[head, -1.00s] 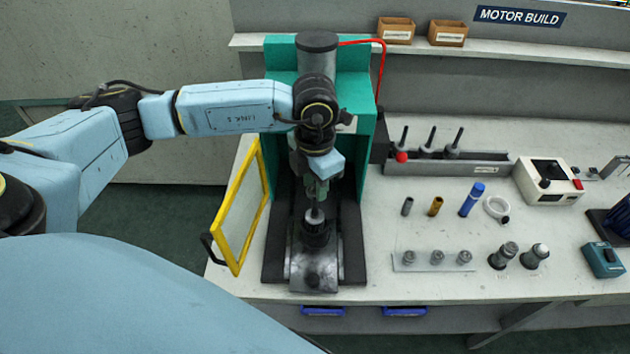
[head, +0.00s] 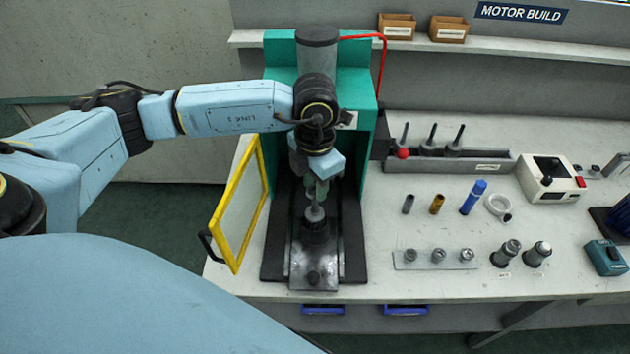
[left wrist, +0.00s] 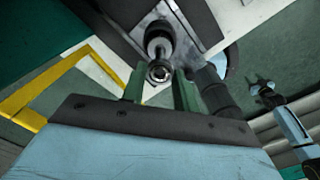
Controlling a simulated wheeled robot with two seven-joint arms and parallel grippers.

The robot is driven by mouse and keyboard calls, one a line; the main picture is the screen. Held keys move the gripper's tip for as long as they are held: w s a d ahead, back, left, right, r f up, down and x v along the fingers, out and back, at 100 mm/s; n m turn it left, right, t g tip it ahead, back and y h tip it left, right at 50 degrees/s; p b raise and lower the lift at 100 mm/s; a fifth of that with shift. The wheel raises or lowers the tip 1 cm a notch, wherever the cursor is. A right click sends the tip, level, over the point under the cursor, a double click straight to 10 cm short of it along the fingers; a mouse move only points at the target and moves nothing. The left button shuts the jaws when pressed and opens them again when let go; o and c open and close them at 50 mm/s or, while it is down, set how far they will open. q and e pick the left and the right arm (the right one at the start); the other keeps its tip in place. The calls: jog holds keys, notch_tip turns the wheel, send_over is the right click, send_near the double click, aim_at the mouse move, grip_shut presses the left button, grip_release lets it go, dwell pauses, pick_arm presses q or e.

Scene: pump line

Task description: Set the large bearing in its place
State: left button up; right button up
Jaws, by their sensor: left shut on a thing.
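My left gripper (head: 316,192) reaches down into the green press (head: 278,55), above the dark metal fixture plate (head: 313,272). In the left wrist view its green fingers (left wrist: 159,88) are shut on a small shiny ring, which I take for the large bearing (left wrist: 158,71). The ring lines up with the grey and black upright part (left wrist: 158,42) on the fixture, also seen in the head view (head: 315,230). I cannot tell whether they touch. My right gripper (left wrist: 262,87) shows small at the right of the left wrist view; its jaw state is unclear.
A yellow-framed guard door (head: 238,205) stands open left of the press. Right of it are a strip with small metal parts (head: 437,266), two dark-based cylinders (head: 508,252), a blue tube (head: 472,198) and a rack of dark pegs (head: 445,160). Bench between them is partly clear.

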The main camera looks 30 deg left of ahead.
pick_arm(q)
jog(key=shift+f, duration=0.2)
jog(key=shift+f+b, duration=1.9)
jog(key=shift+f, duration=0.15)
jog(key=o, duration=1.1)
jog(key=shift+r+p, duration=1.6)
jog(key=shift+r, duration=1.05)
